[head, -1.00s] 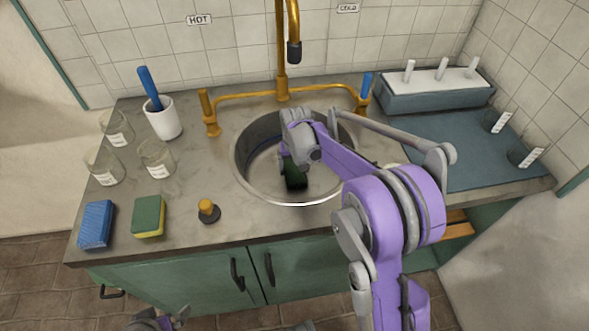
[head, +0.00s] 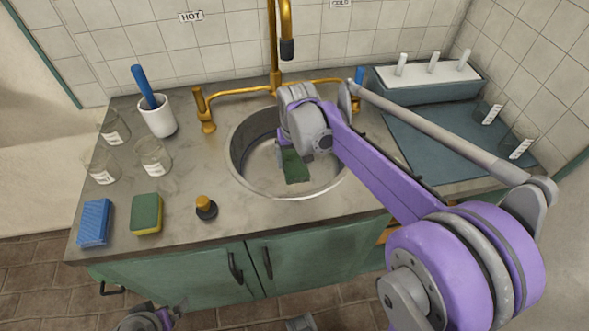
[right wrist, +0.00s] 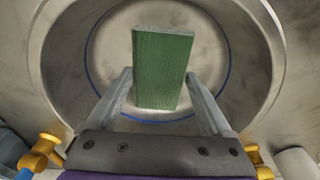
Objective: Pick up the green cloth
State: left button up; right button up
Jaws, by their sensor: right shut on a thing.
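The green cloth (right wrist: 162,68) looks like a thick, ribbed green block in the right wrist view, standing between the two grey fingers of my right gripper (right wrist: 158,82). The gripper is shut on it. In the head view the cloth (head: 296,168) hangs below my right gripper (head: 292,152), within the round metal sink (head: 238,168). My wrist hides its upper part. I cannot tell how far it is above the sink bottom.
The gold faucet (head: 275,60) stands behind the sink. A blue sponge (head: 95,222), a green-yellow sponge (head: 146,214), a black stopper with gold knob (head: 206,207), glass beakers (head: 153,156) and a white cup (head: 157,118) stand left. A blue-grey mat (head: 440,140) lies right.

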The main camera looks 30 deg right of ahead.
aim_at(294, 160)
notch_tip(294, 160, up, 2)
jog(key=shift+r, duration=0.15)
jog(key=shift+r+p, duration=0.3)
jog(key=shift+r, duration=0.25)
jog(key=shift+w+r+p, duration=0.15)
jog(key=shift+r+p, duration=0.65)
jog(key=shift+r, duration=0.1)
jog(key=shift+w+r+p, duration=0.15)
jog(key=shift+r+p, duration=0.65)
jog(key=shift+r, duration=0.05)
jog(key=shift+d, duration=0.1)
